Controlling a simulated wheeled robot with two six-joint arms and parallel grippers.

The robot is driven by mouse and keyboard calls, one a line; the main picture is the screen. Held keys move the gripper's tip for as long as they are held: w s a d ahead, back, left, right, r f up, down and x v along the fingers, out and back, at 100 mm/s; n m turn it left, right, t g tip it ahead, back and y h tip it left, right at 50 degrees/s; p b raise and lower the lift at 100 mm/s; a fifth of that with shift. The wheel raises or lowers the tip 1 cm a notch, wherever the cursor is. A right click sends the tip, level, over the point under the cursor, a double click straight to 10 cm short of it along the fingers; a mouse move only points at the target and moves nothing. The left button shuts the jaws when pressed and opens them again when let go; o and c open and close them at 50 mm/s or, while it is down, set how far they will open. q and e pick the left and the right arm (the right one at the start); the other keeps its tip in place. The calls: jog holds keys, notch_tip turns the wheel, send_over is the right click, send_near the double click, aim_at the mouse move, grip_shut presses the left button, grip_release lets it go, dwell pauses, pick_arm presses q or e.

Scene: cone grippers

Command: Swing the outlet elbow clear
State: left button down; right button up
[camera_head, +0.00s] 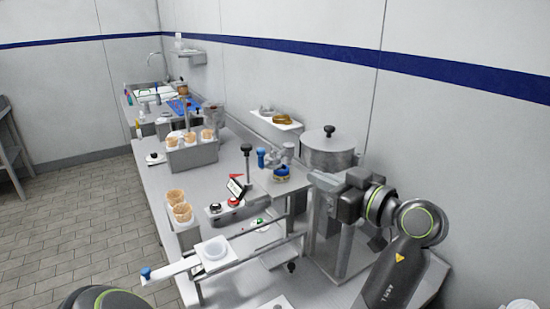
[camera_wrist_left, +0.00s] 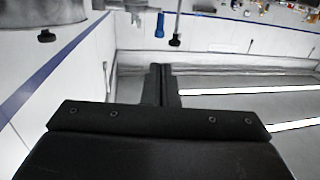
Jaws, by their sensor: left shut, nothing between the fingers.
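The outlet elbow (camera_head: 284,154) is a grey metal fitting in front of the lidded steel vessel (camera_head: 326,152). An upright blue handle (camera_head: 262,159) is at its left side, and a blue ring (camera_head: 281,173) is below it. My left gripper (camera_head: 314,180) is just right of and slightly below the elbow, apart from it in the picture, with nothing in its fingers. In the left wrist view, its two dark fingers (camera_wrist_left: 160,82) are together, and the blue handle (camera_wrist_left: 160,25) shows beyond them. The elbow's far side is hidden. My right gripper does not show.
A black-knobbed upright lever (camera_head: 248,160) stands left of the elbow, by a control box (camera_head: 225,212). Cones (camera_head: 181,208) stand in holders. The wall is close behind the vessel.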

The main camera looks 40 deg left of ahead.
pick_arm(q)
jog(key=shift+a, duration=0.15)
jog(key=p, duration=0.7)
send_near(264, 154)
jog(key=a, duration=0.5)
jog(key=shift+w+a+r, duration=0.15)
jog(key=shift+w+a, duration=0.05)
jog(key=shift+a, duration=0.05)
jog(key=shift+a+f, duration=0.25)
jog(key=shift+a, duration=0.45)
